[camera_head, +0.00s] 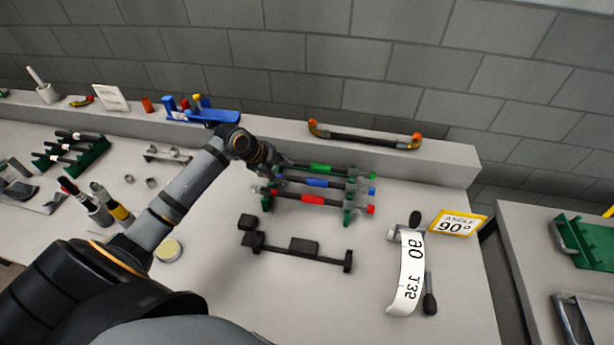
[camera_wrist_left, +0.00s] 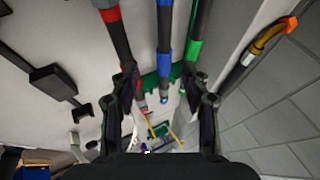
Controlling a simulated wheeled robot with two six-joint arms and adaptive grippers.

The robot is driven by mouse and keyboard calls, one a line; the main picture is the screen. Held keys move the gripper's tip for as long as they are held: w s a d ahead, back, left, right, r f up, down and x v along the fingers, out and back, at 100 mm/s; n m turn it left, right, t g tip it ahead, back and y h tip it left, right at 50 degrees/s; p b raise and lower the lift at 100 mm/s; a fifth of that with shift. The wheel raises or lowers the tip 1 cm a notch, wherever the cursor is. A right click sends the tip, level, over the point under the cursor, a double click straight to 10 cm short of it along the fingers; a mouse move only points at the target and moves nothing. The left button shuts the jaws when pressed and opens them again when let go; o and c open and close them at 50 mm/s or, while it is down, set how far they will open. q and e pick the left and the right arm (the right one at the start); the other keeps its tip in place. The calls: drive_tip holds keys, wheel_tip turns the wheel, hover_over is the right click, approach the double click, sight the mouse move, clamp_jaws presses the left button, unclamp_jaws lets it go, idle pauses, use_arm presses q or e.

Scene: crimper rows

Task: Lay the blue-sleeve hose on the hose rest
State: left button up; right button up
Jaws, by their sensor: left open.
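The blue-sleeve hose (camera_head: 318,183) lies on a green rack (camera_head: 349,213), between a green-sleeve hose (camera_head: 322,169) and a red-sleeve hose (camera_head: 312,199). My left gripper (camera_head: 276,172) is at the left ends of these hoses, its fingers partly hidden. In the left wrist view my left gripper (camera_wrist_left: 161,85) is open, and the blue-sleeve hose (camera_wrist_left: 165,35) runs between its fingers without being clamped. The green-sleeve hose (camera_wrist_left: 195,50) passes close to the right finger. A low black stand (camera_head: 303,247), apparently the hose rest, stands empty in front of the rack.
A back ledge (camera_head: 445,158) carries a dark hose with orange ends (camera_head: 365,138) and a blue holder (camera_head: 205,114). An angle sign (camera_head: 457,223) and a curled white strip (camera_head: 408,272) are at the right. Bench is clear around the black stand.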

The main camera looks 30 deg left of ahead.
sight(300, 179)
use_arm(q)
drive_tip(key=x, duration=0.2)
drive_tip(key=p+x, duration=0.1)
drive_tip(key=x, duration=0.2)
drive_tip(key=shift+w+f, duration=0.1)
drive_tip(key=shift+w, duration=0.25)
drive_tip(key=x, duration=0.4)
drive_tip(key=shift+w+a+p, duration=0.1)
drive_tip(key=shift+w+p, duration=0.15)
drive_tip(key=shift+p, duration=0.15)
drive_tip(key=shift+s, duration=0.1)
use_arm(e)
drive_tip(key=shift+w+r, duration=0.8)
drive_tip(key=shift+r, duration=0.15)
use_arm(q)
clamp_jaws()
use_arm(e)
drive_tip(key=shift+w, duration=0.3)
